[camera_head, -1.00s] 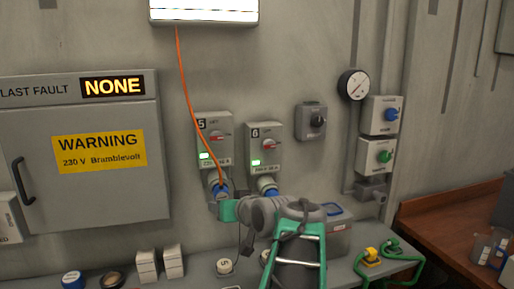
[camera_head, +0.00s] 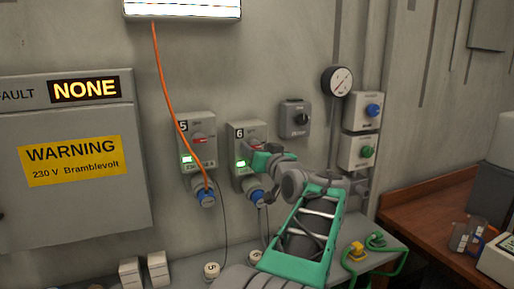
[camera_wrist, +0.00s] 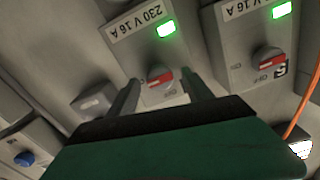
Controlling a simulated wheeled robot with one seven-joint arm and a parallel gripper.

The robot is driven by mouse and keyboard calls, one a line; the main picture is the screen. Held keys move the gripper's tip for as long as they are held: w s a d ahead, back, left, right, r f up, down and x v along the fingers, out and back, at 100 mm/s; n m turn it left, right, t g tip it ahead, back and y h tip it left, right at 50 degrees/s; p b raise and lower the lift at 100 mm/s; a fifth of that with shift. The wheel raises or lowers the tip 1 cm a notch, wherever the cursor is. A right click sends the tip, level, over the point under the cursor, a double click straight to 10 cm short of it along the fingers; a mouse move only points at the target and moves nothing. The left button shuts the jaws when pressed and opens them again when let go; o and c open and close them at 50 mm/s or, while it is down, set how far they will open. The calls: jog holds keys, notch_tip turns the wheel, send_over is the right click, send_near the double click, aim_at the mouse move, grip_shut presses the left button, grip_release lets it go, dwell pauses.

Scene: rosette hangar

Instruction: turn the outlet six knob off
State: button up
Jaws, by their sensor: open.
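The outlet six box (camera_head: 235,133) is grey, fixed on the wall, with a lit green lamp (camera_head: 240,163). In the wrist view the picture is upside down, and the outlet six knob (camera_wrist: 160,77) shows a red bar between my two fingers (camera_wrist: 162,90). The fingers are open, one on each side of the knob; I cannot tell whether they touch it. The outlet six lamp (camera_wrist: 166,29) is green here too.
The outlet five box (camera_head: 197,125) stands close on the left, with an orange cable (camera_head: 167,90) running down to its blue plug (camera_head: 205,197). A dark switch (camera_head: 296,118), a gauge (camera_head: 337,81) and boxes with blue and green knobs (camera_head: 368,151) are on the right.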

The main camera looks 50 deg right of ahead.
jog(key=shift+c, duration=0.3)
grip_shut()
dwell(0.3)
jog(key=shift+f+n+b, duration=0.2)
jog(key=shift+n+b, duration=0.1)
jog(key=shift+b, duration=0.55)
jog(key=n+b, duration=1.7)
jog(key=b, duration=0.2)
jog(key=shift+a+r+b, duration=0.1)
jog(key=shift+b, duration=0.25)
jog(key=shift+r+n, duration=0.1)
jog(key=shift+n, duration=0.2)
